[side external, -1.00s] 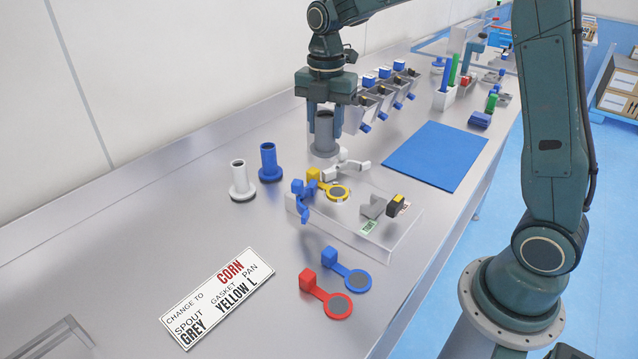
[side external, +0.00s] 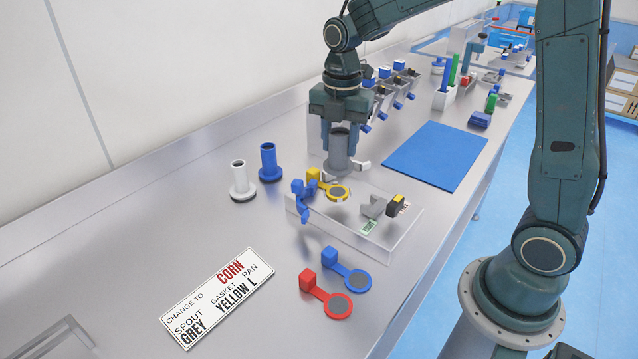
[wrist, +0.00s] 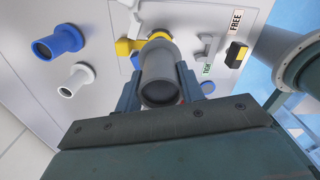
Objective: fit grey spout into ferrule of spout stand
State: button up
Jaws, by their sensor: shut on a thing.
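The grey spout (side external: 338,152) is a tube with a wide flange at its lower end. My gripper (side external: 341,158) is shut around its sides and holds it upright, just behind the clear tray. The spout also shows in the wrist view (wrist: 160,75), between the two fingers (wrist: 162,90). In the side view its flange is close to the yellow gasket (side external: 338,192) on the tray; I cannot tell whether they touch. I cannot pick out the spout stand's ferrule with certainty.
The clear tray (side external: 385,247) carries a blue clamp (side external: 306,200) and a grey one (side external: 373,207). White (side external: 241,178) and blue (side external: 269,160) spouts stand to the left. Red (side external: 338,306) and blue (side external: 357,280) gaskets lie in front. A blue mat (side external: 436,155) is at right.

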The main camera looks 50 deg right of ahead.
aim_at(338, 164)
jog(key=shift+f, duration=2)
jog(key=shift+f, duration=0.95)
jog(key=o, duration=1.1)
jog(key=shift+o, duration=0.2)
jog(key=shift+r, duration=0.1)
notch_tip(338, 164, up, 14)
jog(key=shift+f, duration=0.2)
